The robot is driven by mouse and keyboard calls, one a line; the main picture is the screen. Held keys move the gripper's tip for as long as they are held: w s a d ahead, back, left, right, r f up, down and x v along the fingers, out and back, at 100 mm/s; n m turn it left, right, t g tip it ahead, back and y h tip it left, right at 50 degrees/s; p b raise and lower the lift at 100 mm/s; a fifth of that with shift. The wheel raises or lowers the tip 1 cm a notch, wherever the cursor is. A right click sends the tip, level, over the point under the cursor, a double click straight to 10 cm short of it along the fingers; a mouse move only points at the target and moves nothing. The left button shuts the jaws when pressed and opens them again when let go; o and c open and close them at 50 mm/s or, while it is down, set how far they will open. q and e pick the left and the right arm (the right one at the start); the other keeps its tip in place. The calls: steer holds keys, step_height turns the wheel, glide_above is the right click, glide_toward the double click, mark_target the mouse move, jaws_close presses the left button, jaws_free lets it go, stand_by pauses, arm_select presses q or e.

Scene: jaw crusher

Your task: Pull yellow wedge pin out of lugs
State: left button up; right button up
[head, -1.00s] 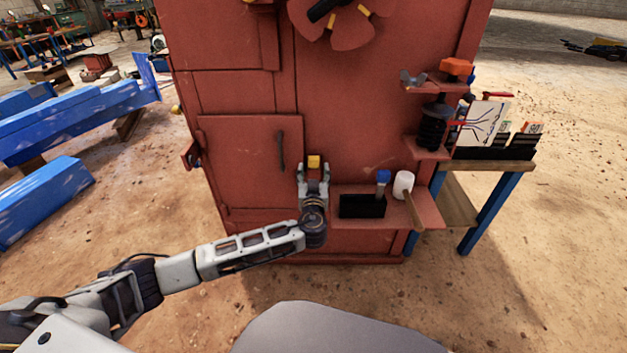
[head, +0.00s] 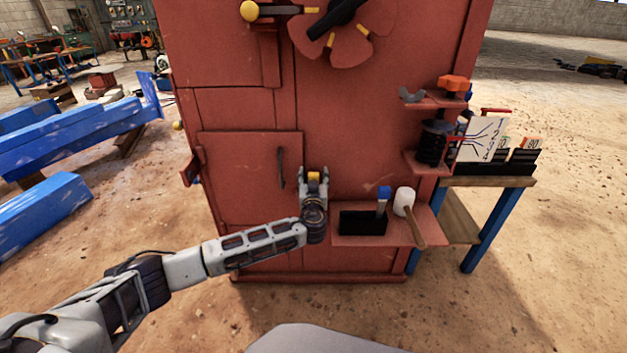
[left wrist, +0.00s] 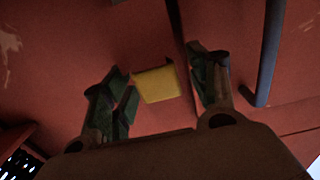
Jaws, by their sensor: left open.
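The yellow wedge pin (head: 314,177) shows as a small yellow block at the right edge of the red door, between the fingertips of my left gripper (head: 314,180) in the head view. In the left wrist view the yellow pin (left wrist: 155,84) lies between the two open fingers of my left gripper (left wrist: 165,88). A gap shows between the pin and the right finger; the left finger is close to the pin, and I cannot tell whether they touch. The lugs are not clear in either view. My right gripper is not in view.
A dark door handle (head: 281,168) stands just left of the gripper. A red shelf (head: 400,238) to the right holds a black tray (head: 362,222), a blue-topped brush (head: 383,197) and a mallet (head: 404,202). A blue-legged table (head: 490,182) stands farther right.

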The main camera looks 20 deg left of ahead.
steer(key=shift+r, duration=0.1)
arm_select(q)
jaws_close()
stand_by(0.3)
